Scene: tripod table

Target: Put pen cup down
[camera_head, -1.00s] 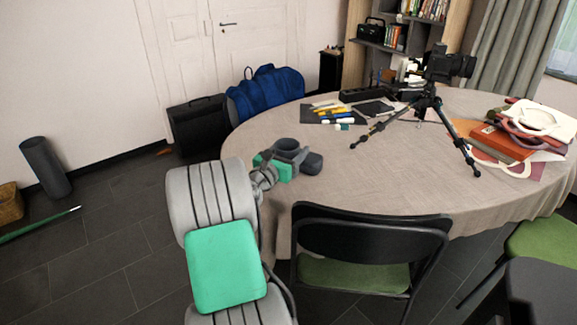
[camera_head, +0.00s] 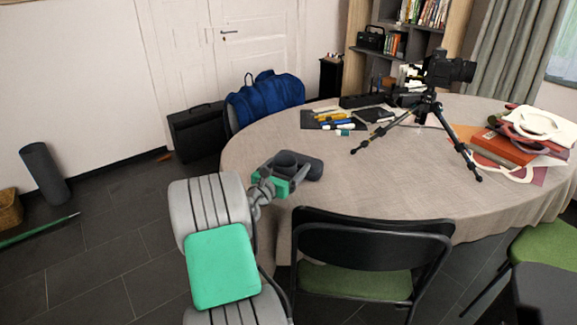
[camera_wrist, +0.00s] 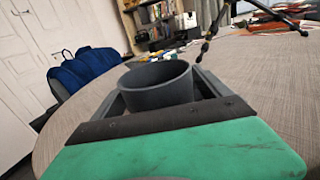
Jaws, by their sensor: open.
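The pen cup (camera_head: 286,159) is a dark grey, round, open-topped cup at the left part of the table (camera_head: 245,150). In the wrist view the pen cup (camera_wrist: 157,88) is upright and looks empty, though its bottom is hidden. My gripper (camera_head: 300,165) is at the cup, low over the tabletop. In the wrist view its two fingers lie on either side of the cup. The jaws are open around the cup. The cup's base is hidden by the gripper, so I cannot see its contact with the table directly.
A camera on a tripod (camera_head: 428,100) stands on the table with its legs spread. Markers on a dark mat (camera_head: 328,119) lie behind the cup. A black chair (camera_head: 375,250) stands at the near edge. Bare tablecloth lies to the cup's right.

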